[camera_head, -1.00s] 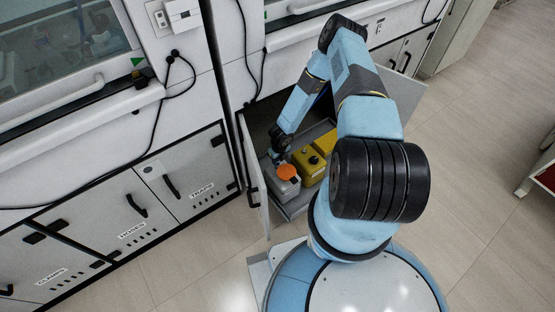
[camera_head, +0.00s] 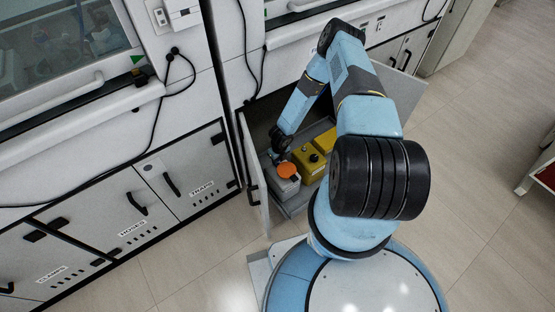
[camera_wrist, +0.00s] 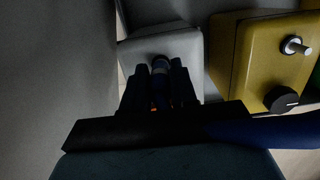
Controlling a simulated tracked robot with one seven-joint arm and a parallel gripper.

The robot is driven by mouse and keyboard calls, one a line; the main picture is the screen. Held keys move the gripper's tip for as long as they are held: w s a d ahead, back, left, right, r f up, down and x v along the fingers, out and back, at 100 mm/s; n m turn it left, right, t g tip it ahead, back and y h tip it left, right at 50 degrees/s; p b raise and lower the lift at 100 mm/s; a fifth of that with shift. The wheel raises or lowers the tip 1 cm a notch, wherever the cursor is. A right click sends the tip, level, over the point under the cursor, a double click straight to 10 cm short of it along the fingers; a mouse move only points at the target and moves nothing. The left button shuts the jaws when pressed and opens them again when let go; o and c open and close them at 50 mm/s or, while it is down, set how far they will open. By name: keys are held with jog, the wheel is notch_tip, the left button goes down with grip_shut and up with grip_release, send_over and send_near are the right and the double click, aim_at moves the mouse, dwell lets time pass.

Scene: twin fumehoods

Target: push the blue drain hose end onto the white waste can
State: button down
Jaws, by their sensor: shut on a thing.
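The white waste can (camera_head: 285,187) stands in the open lower cabinet, with an orange disc (camera_head: 288,171) on its top. It also shows in the wrist view (camera_wrist: 183,46), beyond my fingers. My gripper (camera_wrist: 160,88) is shut on the blue hose end (camera_wrist: 160,82), a dark blue piece between the two fingers that points toward the can. In the head view my gripper (camera_head: 276,158) is at the far side of the can's top, small and dark. The can's fitting is hidden, so I cannot tell whether the hose end touches it.
A yellow can (camera_head: 310,165) stands right beside the white can; in the wrist view the yellow can (camera_wrist: 252,55) shows a metal spigot and a black knob. Another yellow container (camera_head: 325,142) is behind it. The open cabinet door (camera_head: 255,185) stands close on the left.

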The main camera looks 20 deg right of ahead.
jog(key=shift+f, duration=0.3)
jog(key=c, duration=0.8)
grip_release()
notch_tip(320, 180, up, 14)
jog(key=s, duration=0.1)
jog(key=shift+s+d+f, duration=0.25)
